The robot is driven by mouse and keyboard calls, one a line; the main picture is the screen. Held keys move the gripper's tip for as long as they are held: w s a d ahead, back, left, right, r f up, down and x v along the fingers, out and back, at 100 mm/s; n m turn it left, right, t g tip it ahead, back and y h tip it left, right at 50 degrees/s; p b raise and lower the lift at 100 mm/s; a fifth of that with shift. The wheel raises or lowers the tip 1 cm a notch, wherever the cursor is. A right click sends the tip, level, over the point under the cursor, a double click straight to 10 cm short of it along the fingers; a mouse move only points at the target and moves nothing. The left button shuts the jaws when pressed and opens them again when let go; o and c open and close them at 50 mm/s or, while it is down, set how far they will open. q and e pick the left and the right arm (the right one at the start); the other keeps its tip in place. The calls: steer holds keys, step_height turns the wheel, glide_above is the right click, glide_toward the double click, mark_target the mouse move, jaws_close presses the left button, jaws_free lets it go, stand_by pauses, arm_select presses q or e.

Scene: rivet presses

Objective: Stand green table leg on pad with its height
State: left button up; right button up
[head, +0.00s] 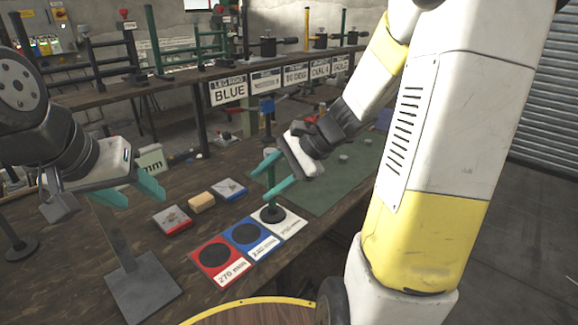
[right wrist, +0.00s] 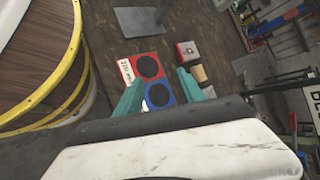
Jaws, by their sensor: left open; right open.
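A dark green leg (head: 271,190) stands upright on the black disc of the white pad (head: 291,228) in the head view. My right gripper (head: 272,176) is open, with its teal fingers around the leg's upper part; contact cannot be told. The wrist view shows the open fingers (right wrist: 158,92), but the leg does not show there. The blue pad (head: 262,247) and the red pad (head: 228,277), which reads about 270 mm, lie beside the white pad with bare discs. The white pad's number is too small to read surely. My left gripper (head: 135,188) is open and empty above the table's left side.
Small blocks (head: 202,201) lie behind the pads. A metal plate with a post (head: 145,287) stands at front left. A white sign ending in "mm" (head: 151,158) is partly hidden behind my left gripper. A green mat (head: 325,190) lies to the right. A rack with label signs (head: 228,91) is behind.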

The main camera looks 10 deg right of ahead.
steer(key=s+d+r+n+t+h, duration=0.1)
steer(key=s+d+r+n+h, duration=0.1)
steer(key=s+n, duration=0.4)
steer(key=s+d+r+n+t+h, duration=0.2)
steer(key=s+r+n+h, duration=0.2)
steer(key=s+r+n, duration=0.2)
steer(key=shift+s+d+r+h, duration=0.3)
steer(key=shift+s+r+h, duration=0.1)
steer(key=shift+r, duration=0.3)
